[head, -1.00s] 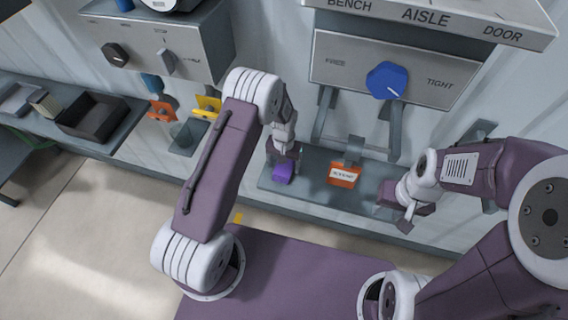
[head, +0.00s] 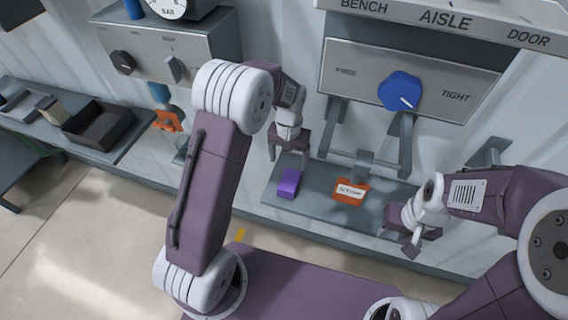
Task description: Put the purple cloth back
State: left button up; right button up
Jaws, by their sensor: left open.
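The purple cloth (head: 289,182) is a small folded block lying on the grey shelf (head: 327,203) below the blue knob panel, near the shelf's left end. My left gripper (head: 288,158) is open just above and behind the cloth, pointing down, with a visible gap between the fingers and the cloth. My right gripper (head: 414,243) is over the shelf's right end; its finger opening is too small and turned away to judge.
The panel with the blue knob (head: 400,92) is above. At left are a dark tray (head: 99,126) and an orange tag (head: 168,120).

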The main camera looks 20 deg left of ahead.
pick_arm(q)
jog(key=s+a+r+t, duration=0.1)
jog(key=s+a+r, duration=0.1)
jog(key=s, duration=0.7)
jog(key=s+a+r, duration=0.2)
jog(key=s, duration=0.7)
notch_tip(320, 180, down, 6)
jog(key=b, duration=0.5)
jog(key=shift+w+f+n+b, duration=0.2)
jog(key=shift+w+n+b, duration=0.1)
jog(key=shift+w+b, duration=0.1)
pick_arm(e)
notch_tip(320, 180, down, 6)
jog(key=shift+r, duration=0.15)
pick_arm(q)
jog(key=shift+a, duration=0.1)
pick_arm(e)
jog(key=shift+s, duration=0.1)
